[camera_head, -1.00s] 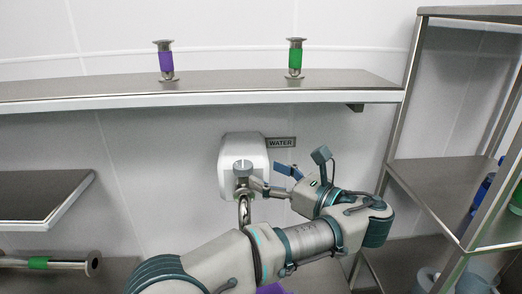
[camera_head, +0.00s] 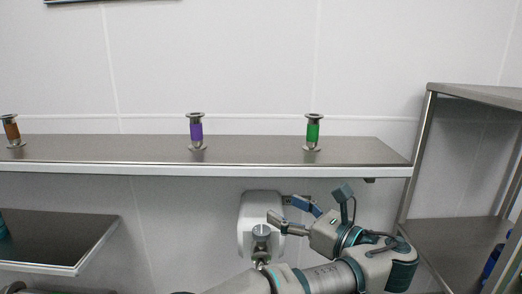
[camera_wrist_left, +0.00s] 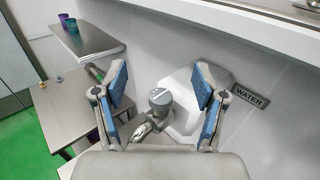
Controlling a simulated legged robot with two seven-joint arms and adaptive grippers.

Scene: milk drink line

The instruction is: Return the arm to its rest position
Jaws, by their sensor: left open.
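My left gripper (camera_head: 291,215) is in front of the wall, just right of the white water dispenser (camera_head: 256,222) with its metal tap (camera_head: 261,236). In the left wrist view my left gripper (camera_wrist_left: 160,95) is open, its two blue-padded fingers wide apart with nothing between them. The tap (camera_wrist_left: 160,98) and the dispenser (camera_wrist_left: 181,108) lie beyond the fingers; whether the gripper touches them I cannot tell. The WATER sign (camera_wrist_left: 249,95) is to the right of the fingers. My right gripper is not in view.
A long wall shelf (camera_head: 250,150) above my arm bears a purple-banded (camera_head: 196,131), a green-banded (camera_head: 313,132) and a brown-banded metal piece (camera_head: 11,130). A metal rack (camera_head: 428,160) stands at the right. A lower shelf (camera_head: 60,235) is at the left.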

